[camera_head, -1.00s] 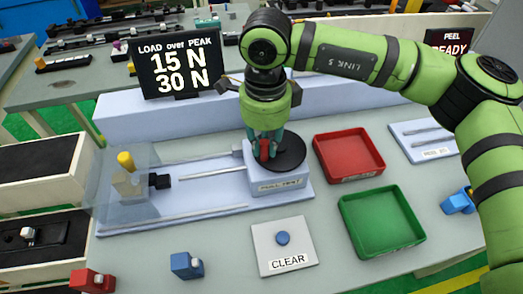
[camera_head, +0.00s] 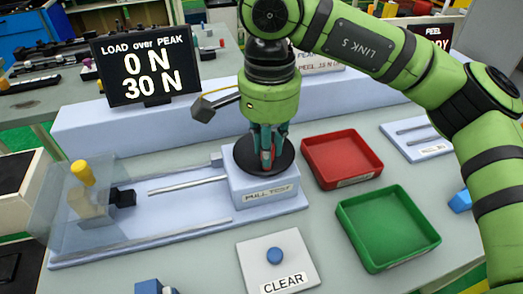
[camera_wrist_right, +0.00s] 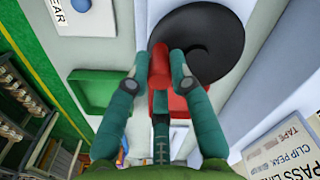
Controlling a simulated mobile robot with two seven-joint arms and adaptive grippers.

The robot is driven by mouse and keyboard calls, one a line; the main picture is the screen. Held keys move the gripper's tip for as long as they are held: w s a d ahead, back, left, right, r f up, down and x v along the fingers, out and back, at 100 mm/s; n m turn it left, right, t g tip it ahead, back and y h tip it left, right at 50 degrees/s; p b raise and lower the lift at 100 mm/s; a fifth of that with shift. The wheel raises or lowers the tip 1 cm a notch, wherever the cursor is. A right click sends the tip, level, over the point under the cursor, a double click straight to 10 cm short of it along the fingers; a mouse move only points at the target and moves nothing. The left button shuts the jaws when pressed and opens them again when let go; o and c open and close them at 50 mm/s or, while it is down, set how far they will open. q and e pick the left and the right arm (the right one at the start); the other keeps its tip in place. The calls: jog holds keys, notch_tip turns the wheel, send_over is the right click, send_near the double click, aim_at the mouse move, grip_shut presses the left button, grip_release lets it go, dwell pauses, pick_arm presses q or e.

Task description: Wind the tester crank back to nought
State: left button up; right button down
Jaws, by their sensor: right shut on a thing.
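The pull tester (camera_head: 272,200) stands mid-bench with a round black crank disc (camera_head: 250,160) on top; the disc also shows in the right wrist view (camera_wrist_right: 215,38). My right gripper (camera_head: 267,158) is above the disc, pointing down, shut on the red crank handle (camera_wrist_right: 159,70). In the right wrist view its fingers (camera_wrist_right: 158,72) are on both sides of the handle. The display (camera_head: 146,65) reads load 0 N over peak 30 N. A carriage with a black clamp (camera_head: 122,198) sits at the rail's left behind a clear guard. My left gripper is not in view.
A red tray (camera_head: 340,158) and a green tray (camera_head: 388,228) lie right of the tester. A CLEAR plate with a blue button (camera_head: 275,256) lies in front. A blue part (camera_head: 152,287) lies at the front edge. Bare bench surrounds the CLEAR plate.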

jog(key=shift+d+f+n+b, duration=0.1)
jog(key=shift+d+n+b, duration=0.25)
jog(key=shift+n, duration=0.55)
jog(key=c, duration=1.1)
grip_release()
notch_tip(320, 180, up, 12)
